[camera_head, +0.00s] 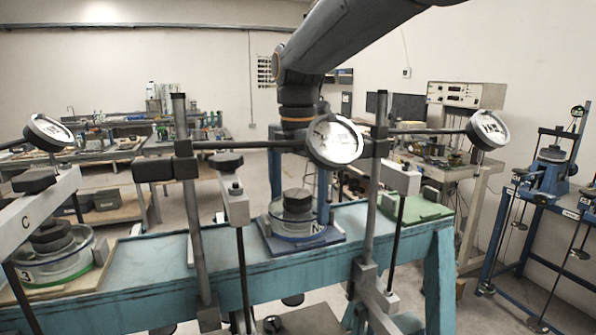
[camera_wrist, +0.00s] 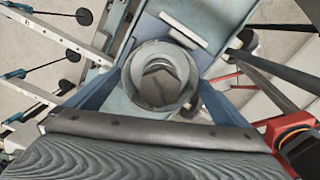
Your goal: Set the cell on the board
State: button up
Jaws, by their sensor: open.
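A round clear-walled cell (camera_head: 282,225) with a dark stepped cap stands upright on a blue-grey board (camera_head: 320,237) on the light-blue bench. My gripper (camera_head: 299,208) is above it, pointing down, with one blue finger on each side of the cell. The fingers are apart; I cannot tell whether they touch the wall. In the wrist view the cell's ring (camera_wrist: 133,75) lies between the two blue fingers of my gripper (camera_wrist: 160,88). A green board (camera_head: 425,208) lies bare to the right. A second cell (camera_head: 55,268) sits on a tan board at the left.
Dial gauges (camera_head: 336,141) on upright posts and bars stand in front of the cell. A grey post (camera_head: 374,200) rises between the cell and the green board. The light-blue bench (camera_head: 150,262) is clear between the left cell and the middle one.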

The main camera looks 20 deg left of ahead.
aim_at(298, 193)
notch_tip(298, 193, up, 10)
jog(key=shift+r+b, duration=0.1)
jog(key=shift+b, duration=1.15)
